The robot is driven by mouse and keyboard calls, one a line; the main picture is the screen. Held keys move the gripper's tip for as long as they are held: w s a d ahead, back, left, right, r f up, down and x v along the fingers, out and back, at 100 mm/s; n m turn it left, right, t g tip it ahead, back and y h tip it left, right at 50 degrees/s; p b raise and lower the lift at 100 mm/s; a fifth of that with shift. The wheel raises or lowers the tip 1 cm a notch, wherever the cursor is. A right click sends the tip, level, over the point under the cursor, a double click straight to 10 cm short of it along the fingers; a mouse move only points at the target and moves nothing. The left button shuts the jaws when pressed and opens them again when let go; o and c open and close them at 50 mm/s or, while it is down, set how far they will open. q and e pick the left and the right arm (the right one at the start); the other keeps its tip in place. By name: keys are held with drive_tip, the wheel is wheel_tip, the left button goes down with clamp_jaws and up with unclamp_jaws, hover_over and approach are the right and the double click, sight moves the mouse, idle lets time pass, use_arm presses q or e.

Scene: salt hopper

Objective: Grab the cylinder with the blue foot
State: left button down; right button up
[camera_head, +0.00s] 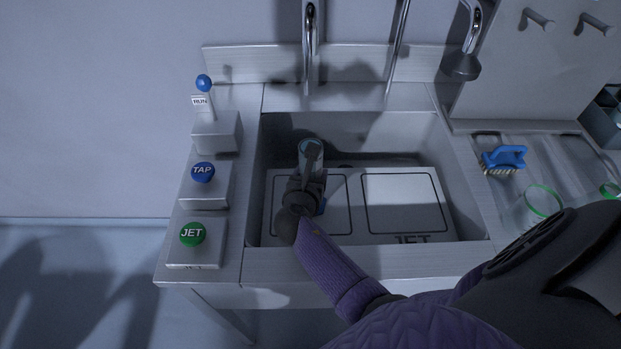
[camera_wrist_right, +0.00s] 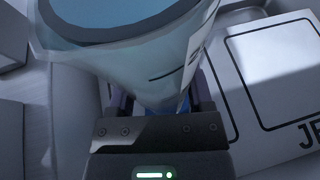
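A clear cylinder (camera_head: 311,152) with a wide open top stands in the sink at the left part of the white floor panel. A bit of its blue foot (camera_head: 320,207) shows beside my right gripper (camera_head: 312,182). In the right wrist view the cylinder (camera_wrist_right: 130,70) fills the upper middle, with a little blue (camera_wrist_right: 184,106) low behind its clear wall. The right gripper's fingers (camera_wrist_right: 160,100) lie on both sides of the cylinder's lower part. The cylinder hides the fingertips, so I cannot tell whether they grip it. My left gripper is not in view.
Left of the sink (camera_head: 367,247) are a RUN lever (camera_head: 204,84), a blue TAP button (camera_head: 203,172) and a green JET button (camera_head: 192,234). Taps (camera_head: 309,40) hang behind. A blue brush (camera_head: 504,158) and green-rimmed glassware (camera_head: 543,200) stand right. The sink's right half is clear.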

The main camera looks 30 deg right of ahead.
clamp_jaws()
